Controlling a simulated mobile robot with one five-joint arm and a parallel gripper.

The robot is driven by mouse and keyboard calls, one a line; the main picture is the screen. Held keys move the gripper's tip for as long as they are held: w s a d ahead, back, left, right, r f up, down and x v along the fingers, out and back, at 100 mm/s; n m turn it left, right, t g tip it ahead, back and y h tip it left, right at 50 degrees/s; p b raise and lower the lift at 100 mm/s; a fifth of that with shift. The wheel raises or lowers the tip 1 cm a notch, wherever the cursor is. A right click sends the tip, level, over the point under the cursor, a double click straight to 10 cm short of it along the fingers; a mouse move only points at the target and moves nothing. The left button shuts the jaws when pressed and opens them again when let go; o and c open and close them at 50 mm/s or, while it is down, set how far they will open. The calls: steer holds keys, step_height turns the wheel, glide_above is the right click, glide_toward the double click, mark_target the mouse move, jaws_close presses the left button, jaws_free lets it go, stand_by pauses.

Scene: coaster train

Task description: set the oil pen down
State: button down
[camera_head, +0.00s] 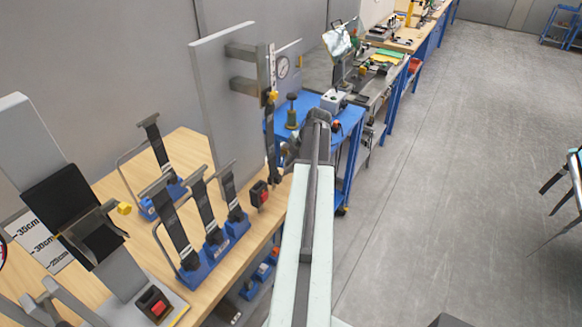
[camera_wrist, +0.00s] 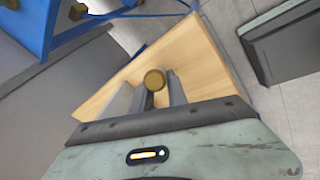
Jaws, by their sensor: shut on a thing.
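In the wrist view my gripper (camera_wrist: 156,90) is shut on a slim thing with a round brass end, which I take for the oil pen (camera_wrist: 154,79). The brass end faces the camera between the two grey fingers, and the rest of the pen is hidden behind it. The pen and fingers appear over a light wooden surface (camera_wrist: 200,60); I cannot tell whether the pen touches it. In the head view my arm reaches away past the wooden bench, and the pen cannot be made out there.
The wooden bench (camera_head: 183,142) holds blue-based stands with dark uprights (camera_head: 213,237) and an upright grey panel (camera_head: 222,100). A blue table (camera_head: 349,118) with small devices stands beyond. Open grey floor (camera_head: 440,130) lies to the right.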

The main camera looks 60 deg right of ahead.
steer(key=c, duration=1.3)
jaws_free()
steer(key=p+v, duration=1.1)
steer(key=v, duration=0.1)
steer(key=shift+p, duration=0.3)
steer(key=shift+r, duration=0.15)
